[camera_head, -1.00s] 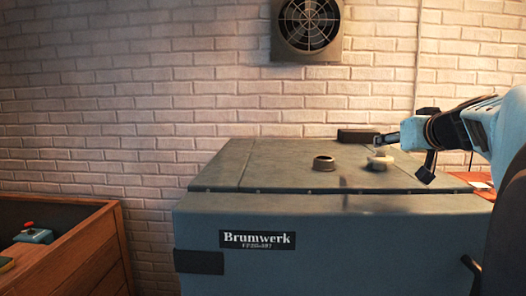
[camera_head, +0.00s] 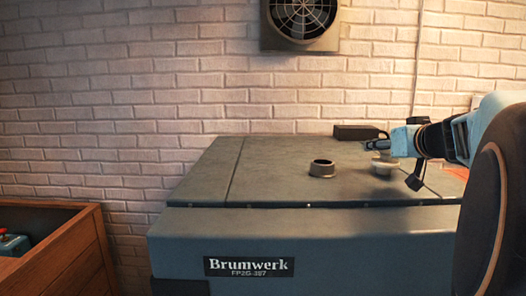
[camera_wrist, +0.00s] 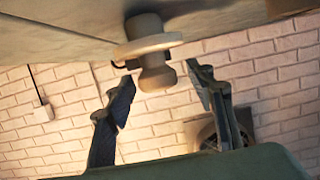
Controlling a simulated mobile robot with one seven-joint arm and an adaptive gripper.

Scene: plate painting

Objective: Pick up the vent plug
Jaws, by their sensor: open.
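The vent plug (camera_head: 385,168) is pale, with a wide flange and a narrower knob. It stands on the top of the grey machine (camera_head: 280,180), right of a round open port (camera_head: 322,168). The wrist view shows the plug (camera_wrist: 150,48) upside down, its knob pointing down in the picture. My gripper (camera_head: 376,146) is open and empty, just above the plug in the head view. In the wrist view the fingertips of my gripper (camera_wrist: 161,70) lie on either side of the knob, with visible gaps. I cannot tell how deep the knob sits between them.
A small black box (camera_head: 358,132) lies on the machine's back edge, close behind my gripper. A brick wall (camera_head: 120,90) with a fan (camera_head: 302,18) is behind. A wooden crate (camera_head: 60,250) stands at the lower left. The machine top left of the port is clear.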

